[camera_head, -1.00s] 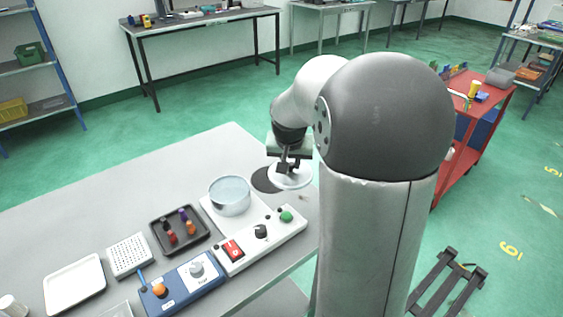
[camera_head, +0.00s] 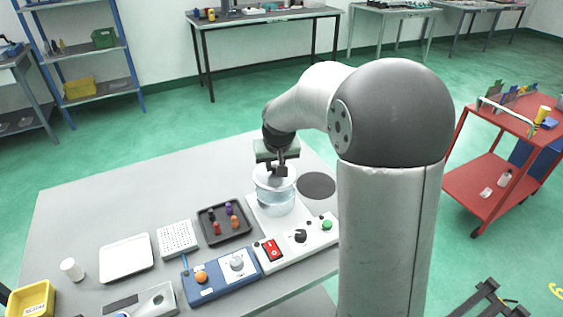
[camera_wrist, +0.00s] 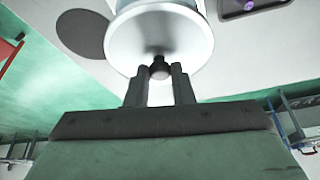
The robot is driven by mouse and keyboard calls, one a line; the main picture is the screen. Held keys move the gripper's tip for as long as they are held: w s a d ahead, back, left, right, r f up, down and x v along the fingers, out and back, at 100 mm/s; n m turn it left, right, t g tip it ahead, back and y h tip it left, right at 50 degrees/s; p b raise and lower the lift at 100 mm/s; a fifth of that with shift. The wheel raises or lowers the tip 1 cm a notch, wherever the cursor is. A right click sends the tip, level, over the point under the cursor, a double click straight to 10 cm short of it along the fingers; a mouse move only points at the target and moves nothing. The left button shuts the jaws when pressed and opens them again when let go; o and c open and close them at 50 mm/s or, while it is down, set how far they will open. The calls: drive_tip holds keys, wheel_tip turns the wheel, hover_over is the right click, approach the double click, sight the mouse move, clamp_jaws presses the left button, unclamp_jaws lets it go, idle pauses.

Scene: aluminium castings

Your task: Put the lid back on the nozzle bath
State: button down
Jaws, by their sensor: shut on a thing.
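My gripper (camera_head: 278,170) is above the nozzle bath and shut on the dark knob of the lid. The lid (camera_wrist: 150,40) is a pale round disc with the knob (camera_wrist: 159,69) at its middle, between the fingertips in the wrist view. The nozzle bath (camera_head: 275,199) is a clear round glass vessel on a white base unit (camera_head: 300,236). The lid (camera_head: 268,180) is at the bath's top in the head view. I cannot tell whether it rests on the rim or hovers just above. Part of the lid is hidden by my gripper.
A dark round mat (camera_head: 317,186) lies bare right of the bath. A black tray (camera_head: 224,222) with several coloured nozzles stands to the left, with a perforated white block (camera_head: 178,238) and a blue control box (camera_head: 222,277) nearby. The table behind the bath is clear.

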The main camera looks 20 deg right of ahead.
drive_tip(key=shift+f+b, duration=1.85)
drive_tip(key=shift+f, duration=0.95)
drive_tip(key=shift+f+b, duration=0.2)
drive_tip(key=shift+b, duration=0.4)
idle(0.4)
drive_tip(key=c, duration=0.7)
unclamp_jaws()
drive_tip(key=shift+r, duration=0.1)
drive_tip(key=shift+r+p, duration=2.25)
drive_tip(key=shift+r, duration=1.2)
